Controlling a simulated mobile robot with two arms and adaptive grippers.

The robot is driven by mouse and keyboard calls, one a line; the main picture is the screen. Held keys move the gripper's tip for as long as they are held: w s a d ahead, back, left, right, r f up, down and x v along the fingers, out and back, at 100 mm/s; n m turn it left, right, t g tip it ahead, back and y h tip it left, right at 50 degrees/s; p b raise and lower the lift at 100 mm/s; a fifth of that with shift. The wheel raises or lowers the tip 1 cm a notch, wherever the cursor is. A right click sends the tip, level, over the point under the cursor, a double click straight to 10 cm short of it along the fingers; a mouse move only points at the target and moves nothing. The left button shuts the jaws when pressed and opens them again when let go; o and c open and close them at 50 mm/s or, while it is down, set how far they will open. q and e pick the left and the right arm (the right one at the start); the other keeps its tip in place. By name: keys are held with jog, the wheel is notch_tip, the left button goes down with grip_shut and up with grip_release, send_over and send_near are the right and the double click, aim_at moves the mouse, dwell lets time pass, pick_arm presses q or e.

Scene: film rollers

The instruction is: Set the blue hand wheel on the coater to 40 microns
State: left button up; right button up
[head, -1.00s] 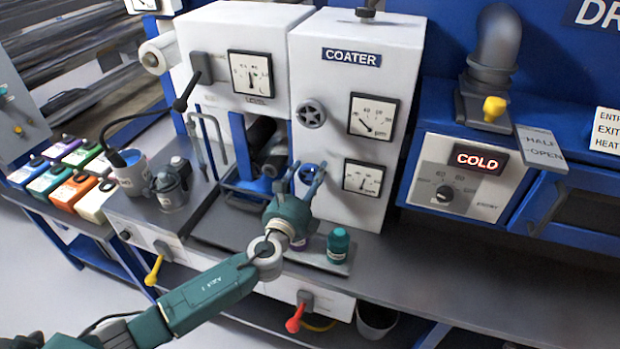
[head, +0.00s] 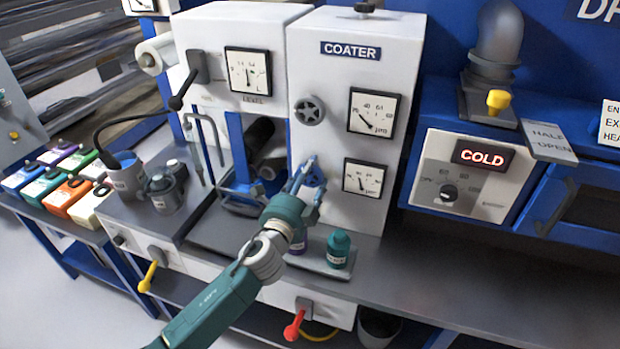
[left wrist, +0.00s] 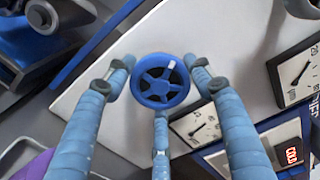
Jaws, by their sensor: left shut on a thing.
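The blue hand wheel (head: 316,173) is on the front of the white coater (head: 336,205), low down beside the lower dial (head: 366,179). My left gripper (head: 309,171) is shut on the wheel. In the left wrist view the blue wheel (left wrist: 160,81) faces the camera, with a white mark on its upper right rim. The fingers of the left gripper (left wrist: 158,84) stand around it: one left, one right, one below. An upper dial (head: 374,111) sits beside a grey hand wheel (head: 309,111). The needle readings are too small to read surely. My right gripper is out of view.
A grey cup (head: 127,175) and a lidded jar (head: 166,192) stand left. The bench right of the coater is clear.

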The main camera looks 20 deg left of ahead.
pick_arm(q)
jog(key=shift+w+a+r+n, duration=0.1)
jog(key=shift+a+r+n, duration=0.2)
jog(key=shift+a, duration=0.05)
jog(key=o, duration=1.1)
jog(key=shift+c, duration=0.2)
jog(key=shift+o, duration=0.4)
jog(key=shift+a+f, duration=0.1)
jog(key=shift+f, duration=0.1)
jog(key=s, duration=1.2)
jog(key=shift+a, duration=0.2)
